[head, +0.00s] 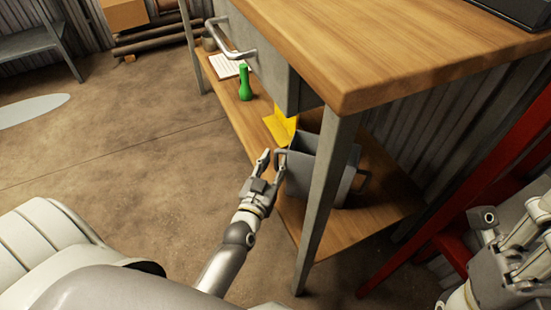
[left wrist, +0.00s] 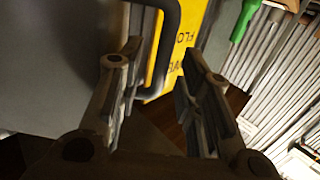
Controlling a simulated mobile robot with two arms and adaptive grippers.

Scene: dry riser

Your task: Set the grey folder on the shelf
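A grey box-like item (head: 318,160) with a handle at each end stands on the lower wooden shelf (head: 395,195) of a bench. It is the only thing here that could be the grey folder; I cannot tell for sure. My left gripper (head: 271,160) is beside its near left handle, with fingers apart. In the left wrist view the grey side (left wrist: 50,60) fills the left, and the dark handle (left wrist: 168,45) shows between and beyond the open fingers (left wrist: 155,70). My right gripper (head: 512,235) is at the lower right, fingers apart, empty and away from the shelf.
A yellow sign (head: 281,128), a green bottle-like object (head: 244,83) and a white slatted item (head: 228,66) are further along the shelf. The bench leg (head: 325,200) stands in front of the grey item. A red frame (head: 465,200) is at right. The floor at left is mostly clear.

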